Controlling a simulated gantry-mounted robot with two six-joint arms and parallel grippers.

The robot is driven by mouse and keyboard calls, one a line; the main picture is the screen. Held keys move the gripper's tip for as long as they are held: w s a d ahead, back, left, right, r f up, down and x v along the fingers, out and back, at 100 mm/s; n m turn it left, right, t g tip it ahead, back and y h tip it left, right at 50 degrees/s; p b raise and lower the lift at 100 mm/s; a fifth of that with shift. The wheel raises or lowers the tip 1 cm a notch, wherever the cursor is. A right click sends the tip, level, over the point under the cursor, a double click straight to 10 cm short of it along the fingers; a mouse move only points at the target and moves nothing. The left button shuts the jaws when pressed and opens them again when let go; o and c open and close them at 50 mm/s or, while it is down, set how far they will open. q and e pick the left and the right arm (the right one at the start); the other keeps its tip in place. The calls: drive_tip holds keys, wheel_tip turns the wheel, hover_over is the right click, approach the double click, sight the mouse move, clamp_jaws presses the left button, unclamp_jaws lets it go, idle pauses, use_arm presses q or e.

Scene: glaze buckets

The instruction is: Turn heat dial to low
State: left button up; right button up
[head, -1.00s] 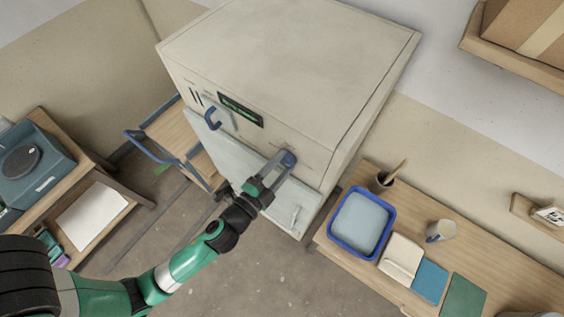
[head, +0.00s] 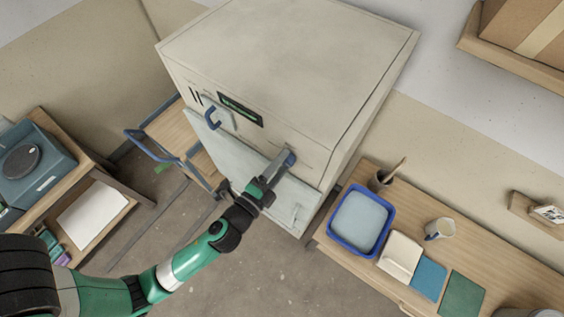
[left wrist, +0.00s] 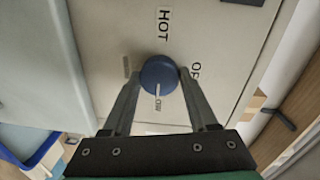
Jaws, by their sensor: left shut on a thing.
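The heat dial (left wrist: 158,72) is a round blue knob on the pale front of the kiln-like cabinet (head: 290,70). In the left wrist view its white pointer mark points down the picture, towards a small label (left wrist: 158,103) that seems to read LOW. A HOT label (left wrist: 163,24) is above the dial, and a label (left wrist: 196,72) at right is partly hidden by a finger. My left gripper (head: 282,165) is shut on the dial, one finger on each side. In the head view the dial (head: 291,157) shows at the fingertips. My right gripper is not in view.
The cabinet's front has a blue handle (head: 212,118) and a dark display (head: 240,110). A wooden table (head: 450,240) at right holds a blue tub (head: 333,230), a mug (head: 440,230) and a brush pot (head: 379,182). A wheeled cart (head: 172,130) stands at left.

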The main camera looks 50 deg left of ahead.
use_arm(q)
drive_tip(key=o, duration=1.4)
drive_tip(key=shift+s, duration=0.1)
drive_tip(key=shift+s+d+f, duration=0.1)
drive_tip(key=shift+s+d, duration=0.05)
drive_tip(key=shift+s, duration=0.15)
drive_tip(key=b+v, duration=0.4)
drive_tip(key=v, duration=0.7)
drive_tip(key=shift+b, duration=0.4)
drive_tip(key=shift+w, duration=0.1)
